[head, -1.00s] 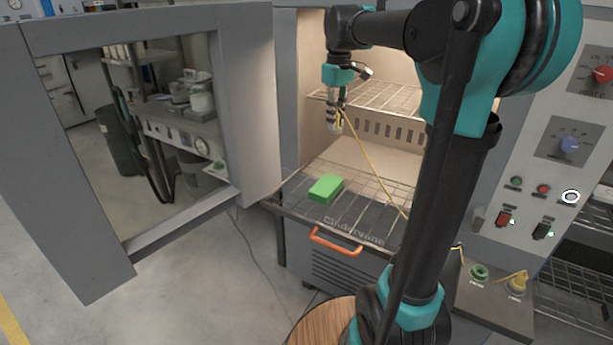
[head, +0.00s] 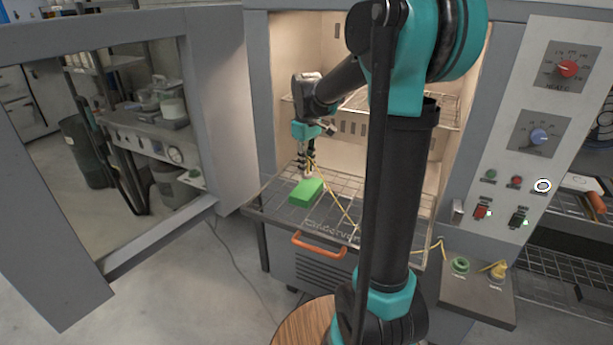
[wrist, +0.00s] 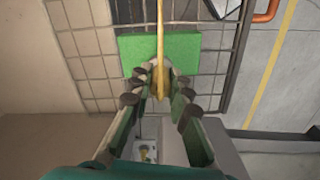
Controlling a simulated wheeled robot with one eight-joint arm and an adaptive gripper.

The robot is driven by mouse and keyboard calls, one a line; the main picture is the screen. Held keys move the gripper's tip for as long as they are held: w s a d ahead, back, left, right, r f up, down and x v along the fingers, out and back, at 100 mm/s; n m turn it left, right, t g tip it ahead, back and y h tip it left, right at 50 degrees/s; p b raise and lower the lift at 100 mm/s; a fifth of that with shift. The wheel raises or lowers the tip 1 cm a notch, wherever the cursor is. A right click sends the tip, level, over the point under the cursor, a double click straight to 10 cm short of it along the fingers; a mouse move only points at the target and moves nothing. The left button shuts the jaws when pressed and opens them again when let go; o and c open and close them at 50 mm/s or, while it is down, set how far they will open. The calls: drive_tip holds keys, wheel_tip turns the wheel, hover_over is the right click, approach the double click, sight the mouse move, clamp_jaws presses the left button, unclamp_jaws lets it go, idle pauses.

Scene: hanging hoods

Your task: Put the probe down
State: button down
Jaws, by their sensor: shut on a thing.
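My gripper (head: 307,168) is inside the open chamber, low over the wire rack (head: 272,204), just behind the green block (head: 306,193). It is shut on the probe (wrist: 160,82), a thin yellow piece with a yellow cable. In the wrist view the probe lies between my fingertips (wrist: 159,90), and the green block (wrist: 187,52) is right ahead, below the cable. The cable runs across the block and over the rack towards the front right. In the head view the probe's tip is too small to make out, so I cannot tell whether it touches the block.
The chamber door (head: 215,100) stands wide open on the left. An upper wire shelf (head: 440,115) is above and to the right of my gripper. A control panel (head: 545,130) is on the right, with a ledge (head: 478,295) holding connectors below it. The rack's front left is bare.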

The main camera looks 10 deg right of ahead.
sight(307, 176)
drive_tip(key=shift+f, duration=2)
drive_tip(key=shift+f, duration=0.15)
drive_tip(key=c, duration=1.4)
unclamp_jaws()
drive_tip(key=shift+c, duration=0.2)
wheel_tip(307, 176, up, 12)
drive_tip(key=shift+r, duration=0.15)
